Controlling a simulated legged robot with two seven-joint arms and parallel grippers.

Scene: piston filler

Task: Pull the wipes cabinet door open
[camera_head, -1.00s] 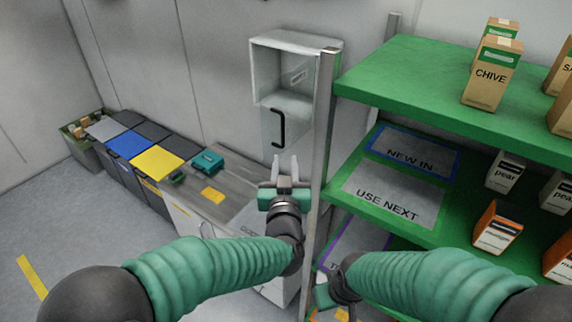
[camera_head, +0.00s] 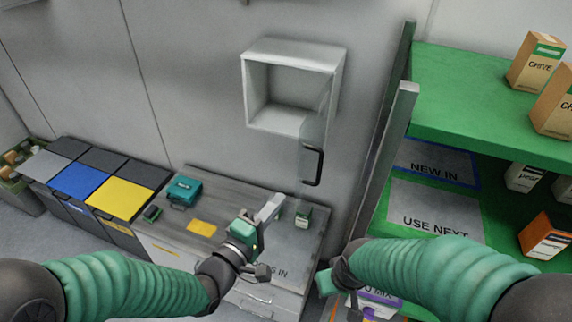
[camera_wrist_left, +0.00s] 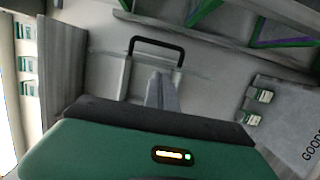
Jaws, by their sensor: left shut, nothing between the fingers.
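The white wall cabinet (camera_head: 252,92) hangs at the upper middle of the head view, its inside open to view. Its clear door (camera_head: 314,128) stands swung out toward me at the right side, with a black handle (camera_head: 320,166) on it. The handle also shows in the left wrist view (camera_wrist_left: 156,41), beyond the fingertips. My left gripper (camera_head: 274,204) is below and left of the handle in the head view, shut and empty; its fingers show in the left wrist view (camera_wrist_left: 162,88). My right gripper (camera_head: 328,281) is low, mostly hidden by its arm; its jaws cannot be made out.
A green shelf rack (camera_head: 470,100) with boxes stands at the right, its grey post (camera_head: 386,165) near the door. Below the cabinet is a grey counter (camera_head: 215,200) with a teal case (camera_head: 185,190) and a small green-and-white box (camera_head: 303,217). Coloured bins (camera_head: 80,180) stand at the left.

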